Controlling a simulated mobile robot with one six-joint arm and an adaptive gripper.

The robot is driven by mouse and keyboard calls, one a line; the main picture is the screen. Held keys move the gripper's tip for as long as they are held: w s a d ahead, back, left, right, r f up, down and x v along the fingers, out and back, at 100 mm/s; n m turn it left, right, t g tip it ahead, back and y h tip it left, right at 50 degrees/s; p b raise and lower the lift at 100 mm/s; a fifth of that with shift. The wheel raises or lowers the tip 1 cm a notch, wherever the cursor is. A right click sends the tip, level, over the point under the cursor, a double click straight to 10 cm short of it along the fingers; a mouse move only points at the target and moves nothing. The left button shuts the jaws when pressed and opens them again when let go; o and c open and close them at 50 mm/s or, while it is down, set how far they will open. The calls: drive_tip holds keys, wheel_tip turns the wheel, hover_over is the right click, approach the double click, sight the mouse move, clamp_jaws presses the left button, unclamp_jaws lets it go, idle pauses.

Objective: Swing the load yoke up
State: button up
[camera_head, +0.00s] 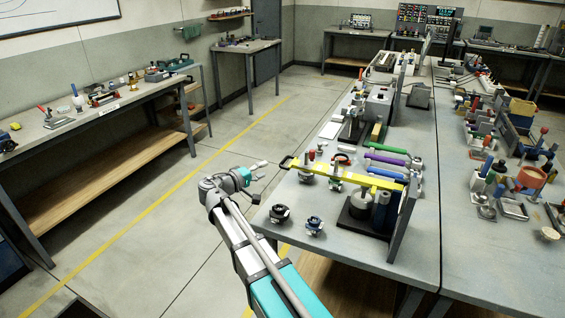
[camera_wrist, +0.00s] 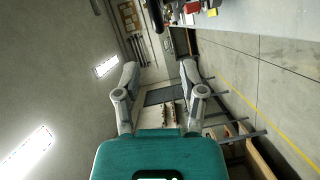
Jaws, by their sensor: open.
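A long yellow bar (camera_head: 345,175), which looks like the load yoke, lies roughly level above the near end of the bench in the head view. Its left end has a dark handle (camera_head: 287,161) at the bench's left edge. Its right end reaches an upright grey panel (camera_head: 402,218), above a grey cylinder (camera_head: 380,210) on a dark base. My gripper (camera_head: 262,170) is open and empty, just left of the handle and apart from it. The wrist view shows both fingers (camera_wrist: 160,68) spread with nothing between them. The bar is not clearly recognisable there.
Two dark knobbed pieces (camera_head: 279,213) (camera_head: 314,225) stand at the bench's near left corner. Purple (camera_head: 385,159) and green (camera_head: 376,131) bars lie behind the yellow one. A side bench (camera_head: 100,105) with tools stands left. The floor (camera_head: 200,200) between benches is clear.

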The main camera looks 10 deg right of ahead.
sight(284, 161)
drive_tip(key=x, duration=1)
drive_tip(key=shift+b, duration=0.4)
clamp_jaws()
